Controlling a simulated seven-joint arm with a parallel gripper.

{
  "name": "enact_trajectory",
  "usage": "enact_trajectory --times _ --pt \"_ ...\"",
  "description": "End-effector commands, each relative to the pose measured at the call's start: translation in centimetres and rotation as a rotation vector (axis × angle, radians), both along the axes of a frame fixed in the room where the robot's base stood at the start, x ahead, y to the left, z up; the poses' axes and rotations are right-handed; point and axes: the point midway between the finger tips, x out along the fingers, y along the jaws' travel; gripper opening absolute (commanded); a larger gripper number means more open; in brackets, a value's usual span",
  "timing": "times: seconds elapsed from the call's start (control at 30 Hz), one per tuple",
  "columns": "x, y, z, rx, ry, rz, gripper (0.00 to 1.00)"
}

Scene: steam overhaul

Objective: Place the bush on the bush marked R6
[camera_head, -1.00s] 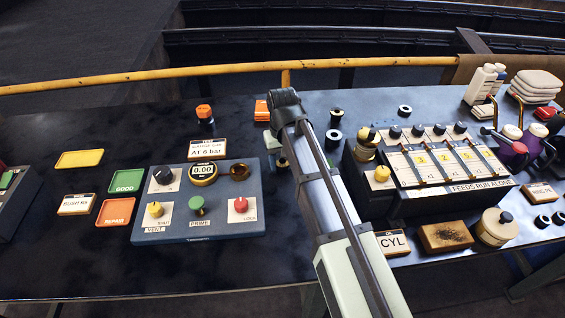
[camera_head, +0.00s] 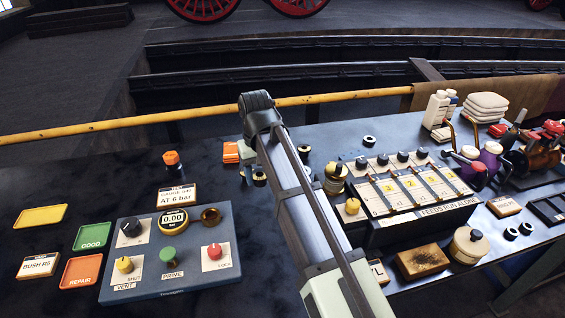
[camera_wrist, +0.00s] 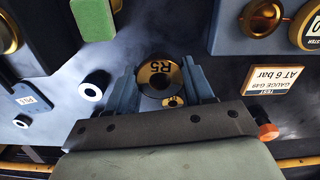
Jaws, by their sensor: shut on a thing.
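My gripper (camera_wrist: 160,84) is shut on a round brass-and-black bush (camera_wrist: 160,67) in the wrist view, with one blue finger on each side. The mark on its upper face reads R5, upside down. I cannot tell whether it touches the bench below or another bush. No mark R6 is readable in either view.
A gauge panel (camera_head: 140,282) stands left of my arm, with a gauge sign (camera_head: 177,196) behind it. Right of my arm is a feed box (camera_head: 415,190). Good (camera_head: 93,237) and repair (camera_head: 80,271) trays and a BUSH R5 card (camera_head: 38,266) lie far left. A yellow rail (camera_head: 130,122) runs behind.

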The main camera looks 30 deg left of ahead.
Motion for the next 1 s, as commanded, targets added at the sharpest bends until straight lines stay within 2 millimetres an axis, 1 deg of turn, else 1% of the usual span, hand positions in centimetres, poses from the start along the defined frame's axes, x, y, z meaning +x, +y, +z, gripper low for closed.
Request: enact_trajectory --times 0.03,0.07,0.1,0.17,0.27,0.3,0.37,0.4,0.47,0.5,0.57,0.6,0.63,0.7,0.8,0.9,1.0 --pt "1.2 -0.8 0.0 -0.001 0.001 -0.02 0.12" --pt "1.8 -1.3 0.0 -0.002 0.001 -0.032 0.12" --pt "3.0 -1.8 0.0 -0.002 0.002 -0.049 0.12" --pt "5.0 -2.5 0.1 -0.004 0.003 -0.076 0.12" --pt "9.1 -3.2 0.4 -0.007 0.005 -0.124 0.12" --pt "10.9 -3.3 0.6 -0.007 0.007 -0.142 0.12" --pt "13.6 -3.4 0.9 -0.009 0.008 -0.168 0.12" --pt "15.4 -3.5 1.2 -0.01 0.009 -0.184 0.12" --pt "18.1 -3.4 1.5 -0.011 0.011 -0.204 0.12" --pt "19.8 -3.3 1.8 -0.011 0.011 -0.213 0.12" --pt "22.5 -2.9 2.2 -0.011 0.011 -0.216 0.12" --pt "24.0 -2.4 2.5 -0.011 0.011 -0.208 0.12" --pt "25.1 -2.1 2.7 -0.011 0.011 -0.201 0.12" --pt "26.9 -0.8 3.1 -0.009 0.01 -0.168 0.12" --pt "28.7 0.8 3.6 -0.007 0.008 -0.111 0.12" --pt "29.6 1.5 3.9 -0.003 0.004 -0.036 0.12" --pt "29.3 1.3 3.8 -0.001 0.001 0.026 0.12"
